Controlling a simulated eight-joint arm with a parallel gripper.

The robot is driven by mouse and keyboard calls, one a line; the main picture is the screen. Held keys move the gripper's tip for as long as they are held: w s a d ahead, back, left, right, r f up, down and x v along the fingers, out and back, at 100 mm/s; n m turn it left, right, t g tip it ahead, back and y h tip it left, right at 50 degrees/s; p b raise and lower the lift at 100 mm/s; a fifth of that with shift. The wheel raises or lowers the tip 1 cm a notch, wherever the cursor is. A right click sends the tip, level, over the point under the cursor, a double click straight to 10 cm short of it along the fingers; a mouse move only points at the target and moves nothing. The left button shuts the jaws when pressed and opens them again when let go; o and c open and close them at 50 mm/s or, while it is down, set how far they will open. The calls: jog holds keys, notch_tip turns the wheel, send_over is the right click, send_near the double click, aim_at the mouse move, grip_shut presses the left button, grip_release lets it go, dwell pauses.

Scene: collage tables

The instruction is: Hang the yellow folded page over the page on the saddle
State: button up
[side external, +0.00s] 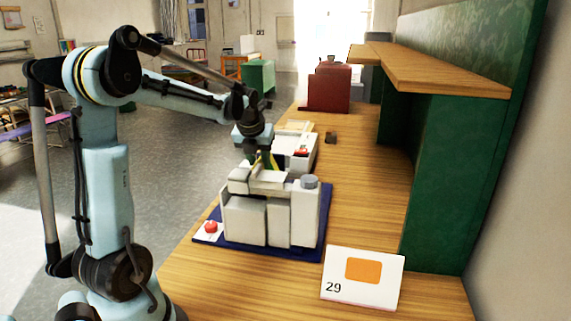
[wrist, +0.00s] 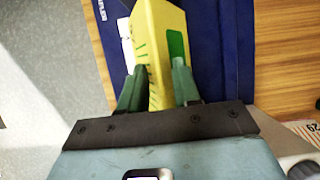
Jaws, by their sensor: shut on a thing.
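The yellow folded page (wrist: 158,30) has green marks and stands between the two green fingers of my gripper (wrist: 157,68), which is shut on it. In the side external view my gripper (side external: 263,158) is low, at the far side of the pale grey block-like stitching machine (side external: 245,220). Only a sliver of yellow shows there. A pale flat piece (side external: 270,180) lies across the machine's top; I cannot tell whether it is the saddle or the page on it. The fold's underside is hidden.
The machine stands on a dark blue mat (side external: 315,235), with a white card with a red dot (side external: 209,231) at its left. A number 29 card (side external: 362,280) stands in front. White boxes (side external: 298,150) are behind, and a shelf (side external: 430,70) overhangs the right.

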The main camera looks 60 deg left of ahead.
jog(key=shift+f, duration=2)
jog(key=o, duration=0.8)
jog(key=shift+v, duration=3)
